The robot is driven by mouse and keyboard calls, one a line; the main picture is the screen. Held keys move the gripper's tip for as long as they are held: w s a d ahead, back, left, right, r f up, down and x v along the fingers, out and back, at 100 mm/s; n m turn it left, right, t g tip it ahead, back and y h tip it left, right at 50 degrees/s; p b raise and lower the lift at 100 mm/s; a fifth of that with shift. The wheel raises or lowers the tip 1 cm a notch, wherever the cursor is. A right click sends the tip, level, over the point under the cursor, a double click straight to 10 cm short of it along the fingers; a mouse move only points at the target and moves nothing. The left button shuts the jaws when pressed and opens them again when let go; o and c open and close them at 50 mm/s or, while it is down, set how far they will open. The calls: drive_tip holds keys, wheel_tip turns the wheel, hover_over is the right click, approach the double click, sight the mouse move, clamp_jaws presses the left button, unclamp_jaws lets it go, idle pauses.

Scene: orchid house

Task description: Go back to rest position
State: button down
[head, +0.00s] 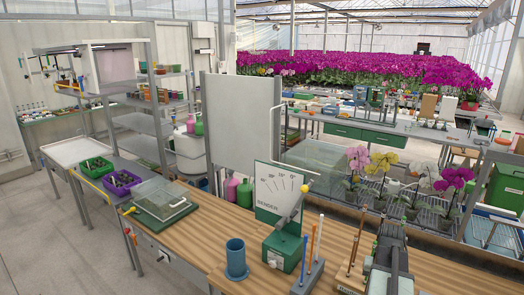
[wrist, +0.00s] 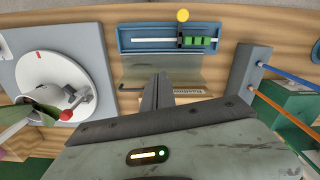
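My gripper (wrist: 161,80) shows in the wrist view as two dark fingers close together at the centre, with nothing visible between them. It is over the wooden bench, pointing toward a grey metal piece (wrist: 185,68) in front of a blue tray. The wide grey-green gripper body fills the bottom of the wrist view. In the head view a grey and dark part, probably my arm, shows at the lower right above the wooden bench (head: 205,222).
The blue tray (wrist: 135,40) has green blocks and a yellow knob. A white dial (wrist: 52,72) lies left. On the bench stand a blue cup (head: 236,262), a green bender (head: 283,250), upright rods and a clear-lidded box (head: 162,198). Potted orchids stand behind.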

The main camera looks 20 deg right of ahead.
drive_tip(key=w+a+f+n+b, duration=0.2)
drive_tip(key=w+a, duration=0.2)
drive_tip(key=a, duration=0.4)
drive_tip(key=w+a+f+n+b, duration=0.2)
drive_tip(key=w+a, duration=0.3)
drive_tip(key=a, duration=0.4)
drive_tip(key=w+a+f+n+b, duration=0.2)
drive_tip(key=w+a, duration=0.2)
drive_tip(key=a, duration=0.4)
drive_tip(key=a+f+n+b, duration=0.2)
drive_tip(key=a, duration=1.4)
drive_tip(key=shift+s+a+f, duration=0.25)
drive_tip(key=shift+s+a, duration=0.15)
drive_tip(key=shift+s, duration=0.05)
